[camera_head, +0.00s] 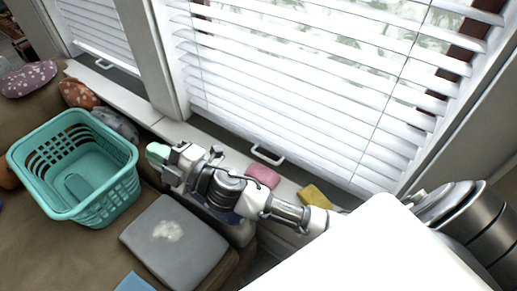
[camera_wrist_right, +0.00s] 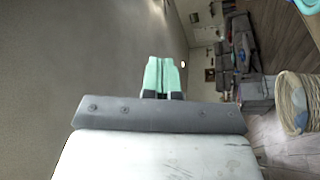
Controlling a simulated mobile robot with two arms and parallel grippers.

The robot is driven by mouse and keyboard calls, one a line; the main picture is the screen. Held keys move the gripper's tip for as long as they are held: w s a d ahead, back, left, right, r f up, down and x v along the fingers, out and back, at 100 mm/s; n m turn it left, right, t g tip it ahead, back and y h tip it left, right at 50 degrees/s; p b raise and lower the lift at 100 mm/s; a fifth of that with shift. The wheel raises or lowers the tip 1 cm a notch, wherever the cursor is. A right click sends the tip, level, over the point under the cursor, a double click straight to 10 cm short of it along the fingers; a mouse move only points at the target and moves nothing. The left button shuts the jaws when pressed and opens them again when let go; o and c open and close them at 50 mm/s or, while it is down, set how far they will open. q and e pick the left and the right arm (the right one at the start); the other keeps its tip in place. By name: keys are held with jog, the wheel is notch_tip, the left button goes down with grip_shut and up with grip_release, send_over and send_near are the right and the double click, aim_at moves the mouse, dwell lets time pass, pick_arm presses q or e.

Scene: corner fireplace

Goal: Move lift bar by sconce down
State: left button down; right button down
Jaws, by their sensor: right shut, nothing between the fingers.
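A white lift bar (camera_head: 267,155) shows at the bottom edge of the large white blind (camera_head: 300,85). A second white lift bar (camera_head: 104,64) is at the bottom of the smaller blind (camera_head: 97,25) at the upper left. No sconce is visible, so I cannot tell which bar is by it. My right gripper (camera_head: 157,154), with pale green fingertips, is shut and empty, left of the nearer bar and apart from both bars. Its closed fingertips also show in the wrist view (camera_wrist_right: 162,76). My left gripper is not in view.
A teal laundry basket (camera_head: 128,188) stands on the brown sofa, left of my right gripper. A grey cushion (camera_head: 178,240) with a pale patch lies below it. Pink (camera_head: 263,176) and yellow (camera_head: 314,195) items lie along the window sill. The wrist view shows a wicker basket (camera_wrist_right: 292,105).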

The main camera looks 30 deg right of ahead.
jog(key=a+n+g+y, duration=0.55)
jog(key=n+g, duration=0.25)
jog(key=n, duration=0.3)
jog(key=n+g+h, duration=1)
jog(key=g+h, duration=0.2)
jog(key=h, duration=0.7)
send_near(261, 155)
jog(key=x, duration=0.3)
jog(key=p+x, duration=0.1)
jog(key=x, duration=0.1)
jog(key=shift+s+f+p, duration=0.3)
jog(key=shift+w+d+f, duration=0.1)
jog(key=shift+d+f, duration=0.05)
jog(key=shift+f, duration=0.5)
